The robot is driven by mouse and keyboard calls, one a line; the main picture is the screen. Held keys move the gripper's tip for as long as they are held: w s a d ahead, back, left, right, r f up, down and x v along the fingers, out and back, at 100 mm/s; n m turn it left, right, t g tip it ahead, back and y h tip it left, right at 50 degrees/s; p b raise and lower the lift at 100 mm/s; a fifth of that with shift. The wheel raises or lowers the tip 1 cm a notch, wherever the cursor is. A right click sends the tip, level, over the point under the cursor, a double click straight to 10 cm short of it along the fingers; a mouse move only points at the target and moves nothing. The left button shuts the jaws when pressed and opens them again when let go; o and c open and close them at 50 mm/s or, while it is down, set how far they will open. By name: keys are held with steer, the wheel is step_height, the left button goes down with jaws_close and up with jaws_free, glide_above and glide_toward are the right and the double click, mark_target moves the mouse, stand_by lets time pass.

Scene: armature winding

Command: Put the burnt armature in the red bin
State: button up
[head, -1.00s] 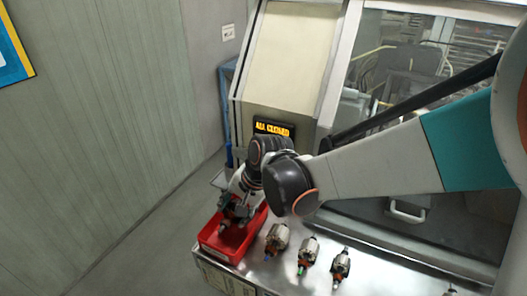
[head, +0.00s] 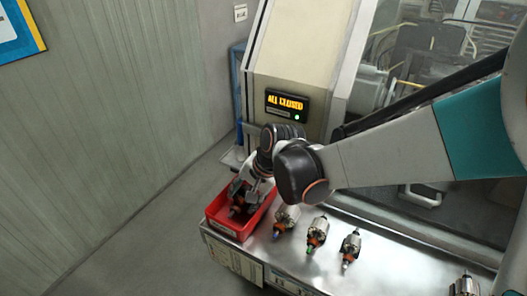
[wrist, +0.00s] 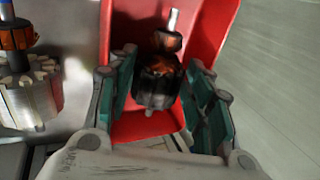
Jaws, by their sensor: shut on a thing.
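The burnt armature (wrist: 158,82) is dark, with a blackened core and a coppery winding. In the wrist view it sits between the fingers of my gripper (wrist: 160,95), over the inside of the red bin (wrist: 208,30). In the head view the red bin (head: 225,226) stands at the left end of the metal table, and my gripper (head: 243,200) points down into it. The armature (head: 236,211) is partly hidden there by the fingers. My gripper is shut on it. I cannot tell whether the armature touches the bin floor.
Several other armatures stand on the metal table (head: 385,262), the nearest (head: 284,219) just right of the bin; one also shows at the left of the wrist view (wrist: 28,95). Behind is a machine with an "ALL CLOSED" display (head: 286,104). Open floor lies left of the bin.

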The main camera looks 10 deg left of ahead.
steer(key=shift+f+b, duration=0.3)
steer(key=shift+f, duration=0.05)
steer(key=o, duration=1.6)
